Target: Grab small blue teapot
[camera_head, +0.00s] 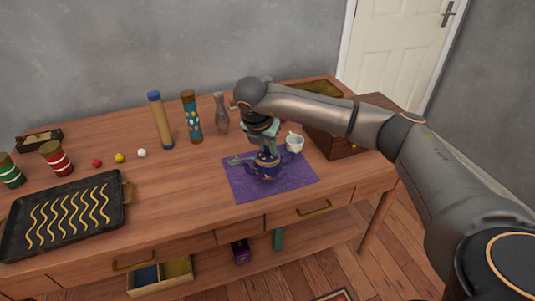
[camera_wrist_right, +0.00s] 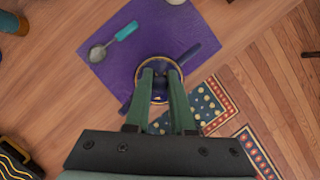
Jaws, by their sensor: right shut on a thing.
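The small blue teapot (camera_head: 267,166) is dark blue with gold trim and stands upright over a purple cloth (camera_head: 299,185) on the wooden table. I cannot tell whether its base touches the cloth. My right gripper (camera_head: 265,148) comes down on it from above and is shut on its top. In the right wrist view, the two green fingers (camera_wrist_right: 161,76) close over the middle of the teapot, whose round gold rim (camera_wrist_right: 141,76) shows around them. The fingers hide part of its top. My left gripper is in neither view.
A white cup (camera_head: 294,143) stands close to the right, beside a wooden box (camera_head: 333,143). Bottles (camera_head: 192,117) and a tall cylinder (camera_head: 160,121) stand behind. A black tray (camera_head: 66,217) and small balls (camera_head: 119,158) are left. A spoon (camera_wrist_right: 113,41) lies on the cloth.

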